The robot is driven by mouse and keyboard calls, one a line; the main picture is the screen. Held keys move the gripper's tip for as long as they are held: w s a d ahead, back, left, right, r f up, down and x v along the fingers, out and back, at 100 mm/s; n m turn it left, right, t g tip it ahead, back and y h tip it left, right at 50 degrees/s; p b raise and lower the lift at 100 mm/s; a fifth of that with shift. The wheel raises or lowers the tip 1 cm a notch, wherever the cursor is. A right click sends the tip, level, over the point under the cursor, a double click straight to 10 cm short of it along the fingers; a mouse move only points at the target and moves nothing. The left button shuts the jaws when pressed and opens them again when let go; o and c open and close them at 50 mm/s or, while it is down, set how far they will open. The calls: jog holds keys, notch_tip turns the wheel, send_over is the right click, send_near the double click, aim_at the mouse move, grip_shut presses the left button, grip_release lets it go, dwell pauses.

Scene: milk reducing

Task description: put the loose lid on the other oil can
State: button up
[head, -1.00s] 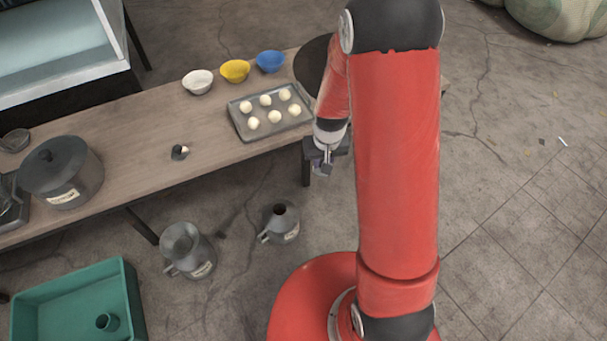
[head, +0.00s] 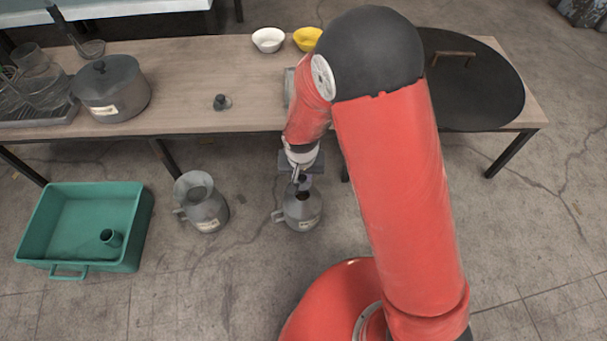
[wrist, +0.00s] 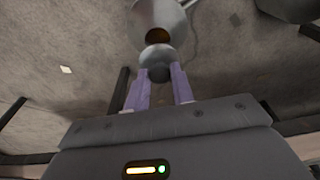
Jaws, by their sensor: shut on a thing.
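My gripper (head: 299,178) is shut on a small grey lid (wrist: 157,54), held between the purple fingers in the wrist view. In the head view it hangs just above the right oil can (head: 302,213), which stands upright on the floor with a dark open mouth. In the wrist view that can (wrist: 160,14) and its brownish opening show just beyond the lid. I cannot tell whether lid and can touch. The other oil can (head: 208,212) stands to the left on the floor, with a wide grey top.
A green crate (head: 62,230) holding a small cup (head: 110,238) stands left. Floor in front is clear.

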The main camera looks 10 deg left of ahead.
aim_at(302, 184)
jog(key=shift+f+b, duration=1.75)
jog(key=shift+f, duration=1.3)
jog(key=shift+f, duration=0.15)
jog(key=o, duration=1)
jog(key=shift+o, duration=0.6)
jog(key=o, duration=0.4)
